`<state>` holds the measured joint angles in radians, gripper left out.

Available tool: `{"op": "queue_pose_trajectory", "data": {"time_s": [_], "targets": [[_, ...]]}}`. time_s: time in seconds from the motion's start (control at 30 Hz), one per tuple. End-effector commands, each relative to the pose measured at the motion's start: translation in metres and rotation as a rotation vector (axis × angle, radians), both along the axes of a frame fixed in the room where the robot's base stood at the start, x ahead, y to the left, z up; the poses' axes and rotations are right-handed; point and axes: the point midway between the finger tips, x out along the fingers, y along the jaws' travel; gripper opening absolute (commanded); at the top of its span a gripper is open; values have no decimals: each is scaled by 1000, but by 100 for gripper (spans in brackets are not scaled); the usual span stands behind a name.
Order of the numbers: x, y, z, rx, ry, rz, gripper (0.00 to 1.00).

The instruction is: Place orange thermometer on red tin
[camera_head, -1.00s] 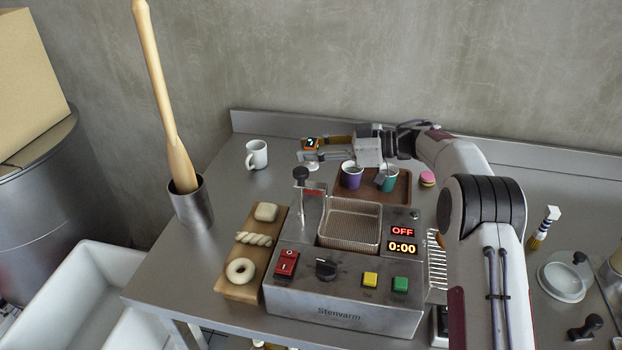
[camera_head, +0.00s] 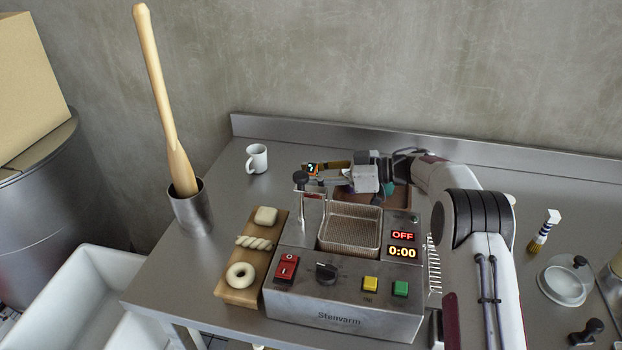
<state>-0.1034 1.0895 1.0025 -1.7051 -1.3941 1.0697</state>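A small orange thermometer (camera_head: 310,169) with a dark face and a lit mark shows at the tips of my gripper (camera_head: 318,173). The gripper reaches in from the right, behind the fryer, and appears shut on the thermometer. The fingers are small here and partly hidden behind the fryer's black-knobbed post. I cannot make out a red tin in this view; my arm covers part of the worktop.
The fryer (camera_head: 345,300) with its wire basket (camera_head: 350,229) stands in front of the gripper. A brown tray (camera_head: 398,197) behind it is mostly covered by my arm. A white mug (camera_head: 257,158) and a dough board (camera_head: 240,286) are at left. A brush (camera_head: 543,231) lies at right.

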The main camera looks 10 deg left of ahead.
Motion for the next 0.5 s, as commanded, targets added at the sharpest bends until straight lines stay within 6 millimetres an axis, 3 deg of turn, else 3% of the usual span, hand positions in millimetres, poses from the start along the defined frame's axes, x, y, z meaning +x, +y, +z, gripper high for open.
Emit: {"op": "queue_pose_trajectory", "data": {"time_s": [0.17,0.5], "targets": [[0,0,-15,0,0,0,4],[0,0,-16,0,0,0,4]]}}
